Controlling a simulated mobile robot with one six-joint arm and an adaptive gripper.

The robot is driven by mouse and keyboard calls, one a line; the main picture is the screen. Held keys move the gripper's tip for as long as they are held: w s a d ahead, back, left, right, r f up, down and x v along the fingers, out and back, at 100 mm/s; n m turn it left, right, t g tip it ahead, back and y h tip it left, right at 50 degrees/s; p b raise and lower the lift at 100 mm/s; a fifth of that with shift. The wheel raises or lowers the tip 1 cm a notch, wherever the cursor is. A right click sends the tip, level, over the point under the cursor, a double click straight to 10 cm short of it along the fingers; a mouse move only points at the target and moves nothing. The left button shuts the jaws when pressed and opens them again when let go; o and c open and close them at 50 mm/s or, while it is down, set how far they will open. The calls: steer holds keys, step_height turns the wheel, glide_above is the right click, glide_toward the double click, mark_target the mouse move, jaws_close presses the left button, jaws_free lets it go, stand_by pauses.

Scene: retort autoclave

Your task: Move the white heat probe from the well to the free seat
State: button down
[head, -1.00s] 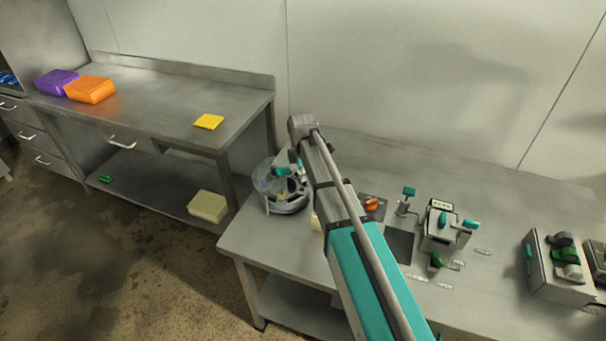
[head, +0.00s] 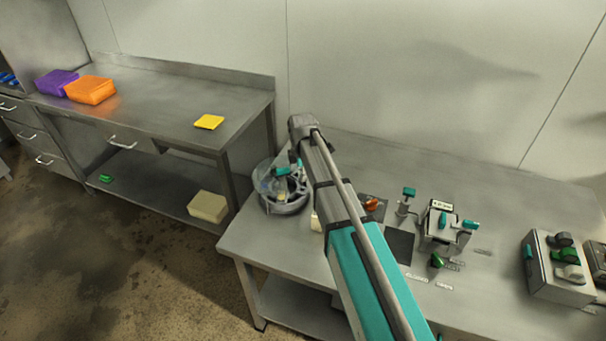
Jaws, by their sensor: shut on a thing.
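A round grey metal vessel (head: 289,208) with a spoked inside stands at the left end of the near bench. My arm reaches over the bench and bends down at its far end towards this vessel. My gripper (head: 275,183) is small and partly hidden at the vessel's left part, beside a teal piece (head: 284,171). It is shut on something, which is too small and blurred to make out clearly. I cannot pick out the white heat probe, its well or the free seat with certainty.
Right of my arm stand a teal-topped post (head: 408,193), a device with teal handles (head: 440,228) and a box with knobs (head: 558,268). A dark square plate (head: 399,246) lies near the arm. The left table (head: 165,105) holds purple, orange and yellow items.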

steer(key=shift+f+b, duration=2.5)
stand_by(2.5)
stand_by(0.3)
steer(key=shift+c, duration=2.1)
jaws_free()
steer(key=o, duration=0.4)
steer(key=shift+w+r, duration=0.15)
steer(key=shift+r, duration=0.05)
steer(key=shift+r+p, duration=0.7)
steer(key=shift+p, duration=0.2)
steer(key=shift+r+p, duration=2.65)
